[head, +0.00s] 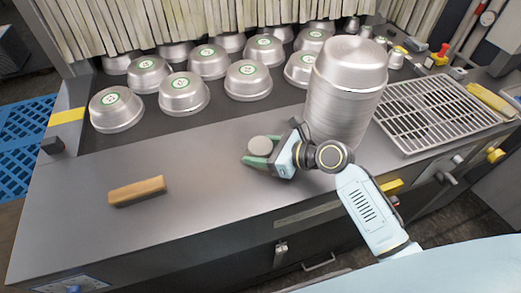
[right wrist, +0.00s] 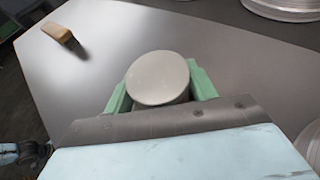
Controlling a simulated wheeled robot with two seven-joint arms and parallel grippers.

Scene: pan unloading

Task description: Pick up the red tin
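My right gripper (head: 262,152) is over the front worktop, left of the tall metal container. Its green fingers lie on both sides of a small round tin (head: 260,146) with a plain grey top. In the right wrist view, the tin (right wrist: 158,78) sits between the fingers of the right gripper (right wrist: 160,92). The tin's side is hidden, so no red shows on it. I cannot tell whether the fingers press on it or stand slightly apart, nor whether it rests on the worktop. My left gripper is not in view.
A tall ribbed metal container (head: 343,95) stands close to the right gripper. A wooden block (head: 137,190) lies on the left of the worktop (head: 215,165). Several upturned metal bowls (head: 184,92) fill the back, and a metal grate (head: 432,108) lies at right.

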